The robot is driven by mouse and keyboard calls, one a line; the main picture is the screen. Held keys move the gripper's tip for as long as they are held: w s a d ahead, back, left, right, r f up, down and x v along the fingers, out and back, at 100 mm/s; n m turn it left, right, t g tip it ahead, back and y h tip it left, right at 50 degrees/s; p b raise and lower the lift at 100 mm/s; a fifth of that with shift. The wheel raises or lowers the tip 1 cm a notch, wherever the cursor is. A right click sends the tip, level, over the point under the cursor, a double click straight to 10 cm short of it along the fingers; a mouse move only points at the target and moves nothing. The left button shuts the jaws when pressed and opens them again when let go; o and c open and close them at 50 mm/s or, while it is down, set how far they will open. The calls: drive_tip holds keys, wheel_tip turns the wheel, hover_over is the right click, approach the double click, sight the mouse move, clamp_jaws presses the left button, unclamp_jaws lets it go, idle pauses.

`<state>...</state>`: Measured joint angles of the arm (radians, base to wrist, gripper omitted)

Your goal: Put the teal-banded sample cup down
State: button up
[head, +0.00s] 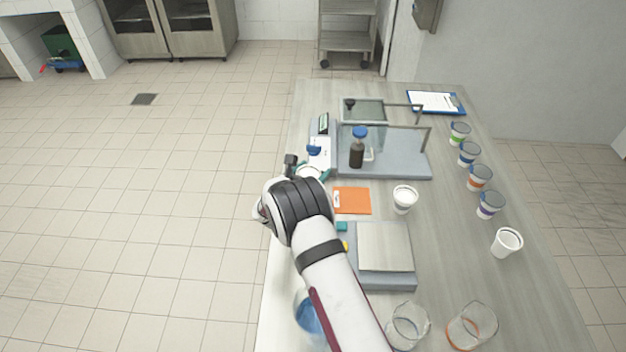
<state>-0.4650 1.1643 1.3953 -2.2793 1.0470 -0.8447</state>
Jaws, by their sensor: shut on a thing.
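My gripper (300,168) is at the left side of the bench, beyond my wrist, which hides most of it. It is shut on the teal-banded sample cup (314,172), of which only a pale rim and a bit of teal show past the wrist. The fingertips and the cup's base are hidden, so I cannot tell whether the cup touches the bench.
An orange pad (355,201) and a white cup (404,199) lie right of my wrist. A glass-shielded station holds a dark bottle (357,152). A flat-plate scale (385,246) is nearer. Several banded cups (480,178) line the right. Beakers (472,326) stand in front.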

wheel_tip(320, 180, down, 3)
drive_tip(key=shift+f, duration=0.2)
drive_tip(key=shift+f, duration=0.1)
drive_tip(key=o, duration=1.3)
